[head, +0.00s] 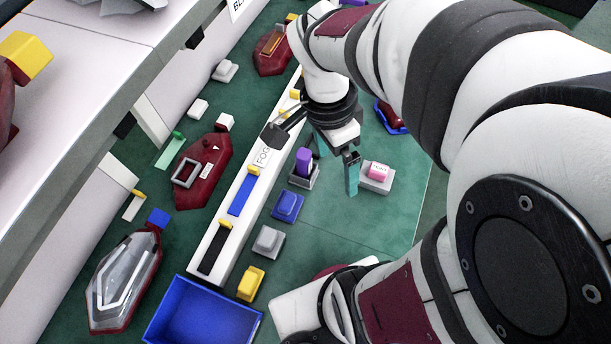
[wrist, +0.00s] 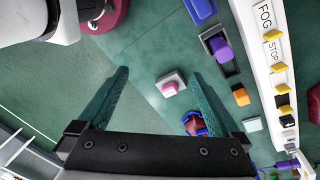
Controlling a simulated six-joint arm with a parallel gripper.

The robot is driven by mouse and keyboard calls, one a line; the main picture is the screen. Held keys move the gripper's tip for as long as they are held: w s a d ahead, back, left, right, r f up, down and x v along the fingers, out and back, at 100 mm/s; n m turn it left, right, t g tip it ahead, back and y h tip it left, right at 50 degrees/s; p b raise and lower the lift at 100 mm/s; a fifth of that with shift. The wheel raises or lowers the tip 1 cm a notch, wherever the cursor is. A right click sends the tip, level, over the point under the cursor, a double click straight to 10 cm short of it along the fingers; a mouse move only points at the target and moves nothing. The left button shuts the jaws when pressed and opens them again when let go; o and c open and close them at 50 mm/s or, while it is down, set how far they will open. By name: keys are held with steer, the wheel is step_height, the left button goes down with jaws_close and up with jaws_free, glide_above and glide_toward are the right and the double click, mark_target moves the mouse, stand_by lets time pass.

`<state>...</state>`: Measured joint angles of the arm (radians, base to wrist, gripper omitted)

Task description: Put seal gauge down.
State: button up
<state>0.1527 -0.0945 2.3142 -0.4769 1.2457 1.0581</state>
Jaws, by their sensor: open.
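A pink labelled piece (head: 378,171) sits on a light grey block (head: 368,186) on the green mat, and it also shows in the wrist view (wrist: 169,87). It may be the seal gauge; the label is too small to read. My gripper (head: 338,168) is open, with teal fingers pointing down just left of the pink piece. In the wrist view the pink piece appears between the spread fingers (wrist: 160,74), touching neither. Nothing shows held in the jaws. A purple block (head: 304,160) stands in a grey holder (head: 303,179) left of my gripper.
A white rail (head: 222,228) with coloured switches runs along the left. Blue, grey and yellow blocks (head: 287,206) line its near side. A blue bin (head: 205,312) stands at the front. A blue tray (wrist: 188,131) holds a red piece.

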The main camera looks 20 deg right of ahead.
steer(key=s+a+r+n+t+y, duration=0.1)
steer(key=s+a+r+n+y, duration=0.1)
steer(key=s+a+n, duration=0.6)
steer(key=a+n, duration=0.1)
steer(key=n, duration=0.2)
steer(key=shift+a+r+y, duration=0.15)
steer(key=shift+y, duration=0.25)
steer(key=shift+w, duration=0.1)
